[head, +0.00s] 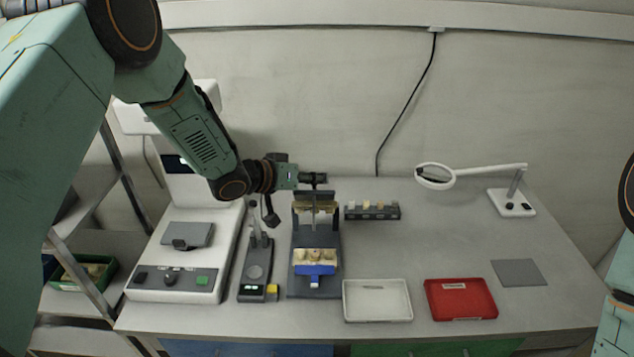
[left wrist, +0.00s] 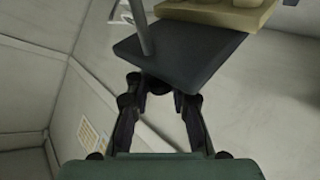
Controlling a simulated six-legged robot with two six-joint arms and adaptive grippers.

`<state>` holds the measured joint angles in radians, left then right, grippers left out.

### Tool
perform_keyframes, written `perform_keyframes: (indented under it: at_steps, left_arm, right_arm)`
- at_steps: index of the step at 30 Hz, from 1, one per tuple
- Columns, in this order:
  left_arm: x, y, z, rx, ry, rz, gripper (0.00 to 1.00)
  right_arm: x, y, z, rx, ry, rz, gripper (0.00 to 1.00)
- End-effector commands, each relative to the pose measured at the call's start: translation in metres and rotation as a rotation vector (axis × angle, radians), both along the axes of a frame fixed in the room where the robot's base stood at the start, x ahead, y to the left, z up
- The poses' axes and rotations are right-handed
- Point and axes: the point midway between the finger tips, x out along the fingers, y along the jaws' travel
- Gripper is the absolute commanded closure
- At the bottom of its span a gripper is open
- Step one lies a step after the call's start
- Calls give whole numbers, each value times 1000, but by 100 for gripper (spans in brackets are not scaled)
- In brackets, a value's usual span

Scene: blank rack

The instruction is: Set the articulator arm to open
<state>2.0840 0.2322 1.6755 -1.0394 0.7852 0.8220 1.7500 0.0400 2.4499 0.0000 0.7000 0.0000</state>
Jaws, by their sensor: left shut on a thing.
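The articulator (head: 300,238) stands on the bench with a dark base and an upright pin. A tan dental cast on a blue mount (head: 315,268) sits on its front. In the left wrist view the fingers (left wrist: 160,90) close on the edge of the dark arm plate (left wrist: 180,50). My right gripper is out of view.
A white machine (head: 172,285) and a small grey device (head: 254,290) stand left of the articulator. A dark rack (head: 372,214) is at its right. A white tray (head: 377,316), a red tray (head: 460,314), a grey mat (head: 517,273) and a magnifier lamp (head: 512,204) lie further right.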

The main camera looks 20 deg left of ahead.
Motion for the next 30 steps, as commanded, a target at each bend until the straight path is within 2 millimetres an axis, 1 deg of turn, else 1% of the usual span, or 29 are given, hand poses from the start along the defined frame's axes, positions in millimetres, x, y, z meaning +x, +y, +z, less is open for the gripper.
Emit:
perform_keyframes:
  at_steps: [1,9,18,30]
  left_arm:
    - [8,4,9,-2,-12,9,100]
    - [32,12,21,-2,-14,11,100]
    - [60,21,29,-1,-14,12,100]
    - [96,32,31,1,-10,13,100]
  right_arm:
    - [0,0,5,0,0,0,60]
    - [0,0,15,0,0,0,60]
    - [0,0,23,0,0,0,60]
    - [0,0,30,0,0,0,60]
